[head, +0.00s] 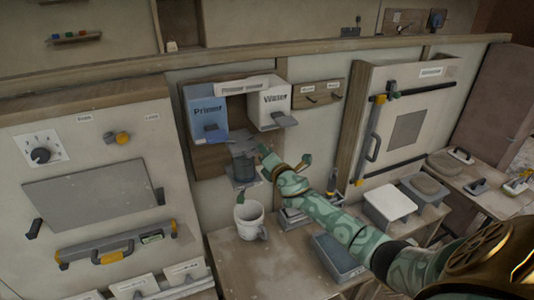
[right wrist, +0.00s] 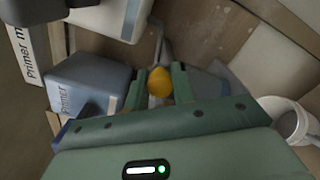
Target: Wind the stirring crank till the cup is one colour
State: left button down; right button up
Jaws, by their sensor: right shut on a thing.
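My right gripper (head: 262,152) reaches the mixing station on the wall. In the right wrist view its two green fingers (right wrist: 160,88) are shut on the orange-yellow crank knob (right wrist: 160,82). In the head view the knob is hidden by the gripper. My left gripper is not in view.
A grey tray (head: 338,257) lies nearer me. A white-lidded tub (head: 390,200) is to the right. A panel with a yellow-ended level (head: 115,245) stands at left.

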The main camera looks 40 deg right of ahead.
aim_at(247, 150)
jog(key=n+p, duration=0.1)
jog(key=n, duration=0.1)
jog(key=a+r+n+p, duration=0.1)
jog(key=r+n+p, duration=0.1)
jog(key=n, duration=0.1)
jog(key=shift+w+a+r+n, duration=0.1)
jog(key=shift+a+n, duration=0.05)
jog(key=shift+n, duration=0.15)
jog(key=a+n+p, duration=0.1)
jog(key=n+p, duration=0.1)
jog(key=n, duration=0.2)
jog(key=a+n+p, duration=0.2)
jog(key=n, duration=0.2)
jog(key=w+a+n+p, duration=0.1)
jog(key=a+n+p, duration=0.1)
jog(key=n, duration=0.2)
jog(key=shift+w+r+n, duration=0.1)
jog(key=shift+r+n, duration=0.2)
jog(key=shift+r, duration=0.05)
jog(key=shift+w+a+f+n+p, duration=0.1)
jog(key=shift+a+f+n+p, duration=0.15)
jog(key=shift+n, duration=0.7)
jog(key=shift+w+a+f+n+p, duration=0.1)
jog(key=shift+a+f+n, duration=0.25)
jog(key=shift+n, duration=0.65)
jog(key=shift+a+f+n+p, duration=0.2)
jog(key=shift+a+n, duration=0.15)
jog(key=shift+n, duration=0.6)
jog(key=o, duration=1)
